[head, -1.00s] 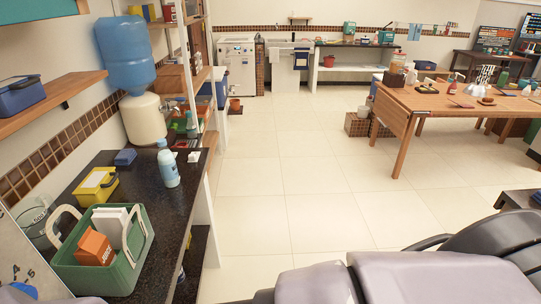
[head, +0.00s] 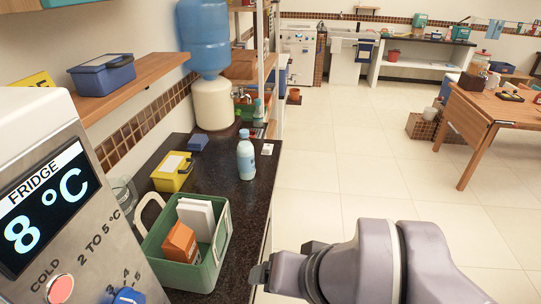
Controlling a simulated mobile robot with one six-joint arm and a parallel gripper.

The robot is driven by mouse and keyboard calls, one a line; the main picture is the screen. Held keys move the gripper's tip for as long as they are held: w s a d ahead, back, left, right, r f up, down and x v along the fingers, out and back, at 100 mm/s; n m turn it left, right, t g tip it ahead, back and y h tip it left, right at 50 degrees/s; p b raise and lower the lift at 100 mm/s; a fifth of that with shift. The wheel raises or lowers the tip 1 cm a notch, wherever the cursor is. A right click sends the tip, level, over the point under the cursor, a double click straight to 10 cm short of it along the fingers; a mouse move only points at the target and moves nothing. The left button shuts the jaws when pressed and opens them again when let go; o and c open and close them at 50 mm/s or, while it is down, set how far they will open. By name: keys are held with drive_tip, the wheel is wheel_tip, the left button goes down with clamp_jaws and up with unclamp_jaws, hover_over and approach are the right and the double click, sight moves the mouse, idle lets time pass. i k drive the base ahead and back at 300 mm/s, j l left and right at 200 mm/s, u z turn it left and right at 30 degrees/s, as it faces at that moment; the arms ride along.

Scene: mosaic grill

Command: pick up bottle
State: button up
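A white and pale blue bottle (head: 246,158) stands upright on the dark speckled counter (head: 222,176). It is behind the green basket and nothing covers it. My gripper (head: 259,273) shows as a small dark end at the left of my grey arm, low in the view beside the counter's right edge. It is nearer to me than the bottle and well apart from it. Its fingers are too small and dark to tell open from shut.
A green basket (head: 190,274) holds an orange carton and white boxes. A yellow box (head: 172,172) and a small blue box (head: 198,141) sit behind it. A fridge panel (head: 60,200) fills the left. A wooden shelf (head: 132,86) overhangs the counter. Open tiled floor (head: 340,180) lies right.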

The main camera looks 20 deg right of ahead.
sight(245, 150)
drive_tip(key=i+l+u, duration=0.7)
drive_tip(key=l+u, duration=0.15)
drive_tip(key=i+l+u, duration=0.25)
drive_tip(key=l, duration=0.2)
drive_tip(key=l+u, duration=0.3)
drive_tip(key=i+l+u, duration=0.25)
drive_tip(key=l, duration=0.35)
drive_tip(key=l+u, duration=0.3)
drive_tip(key=k+l+u, duration=0.1)
drive_tip(key=l+u, duration=0.15)
drive_tip(key=l, duration=0.3)
